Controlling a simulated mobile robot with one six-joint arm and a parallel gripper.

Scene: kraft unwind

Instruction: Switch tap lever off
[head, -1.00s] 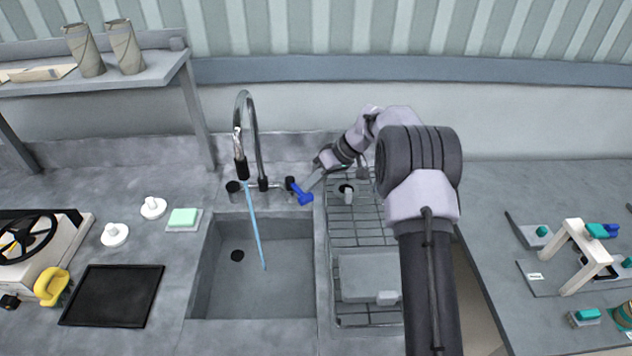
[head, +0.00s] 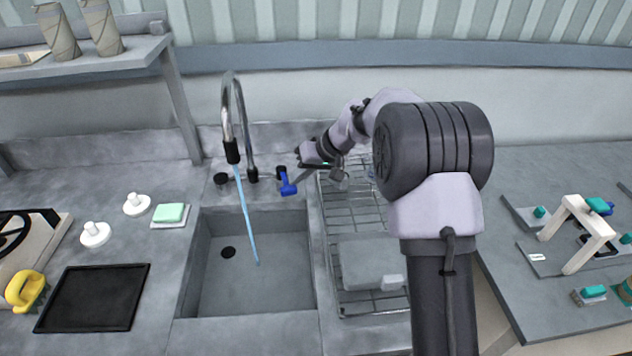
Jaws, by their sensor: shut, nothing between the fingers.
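The tap (head: 241,130) is a tall curved chrome spout with a black nozzle behind the sink. A blue stream of water (head: 247,220) runs from it into the sink (head: 272,270). The blue tap lever (head: 288,184) is on the right end of the tap body and points down towards the front. My gripper (head: 302,175) is just right of the lever, shut and empty, with its thin fingers pointing left and down towards it. I cannot tell whether the fingertips touch the lever.
A wire drying rack (head: 352,215) holding a grey tub (head: 368,263) stands right of the sink. A green sponge (head: 169,213), white knobs and a black mat (head: 92,298) lie to the left. A shelf (head: 90,72) with cardboard tubes stands at the back left.

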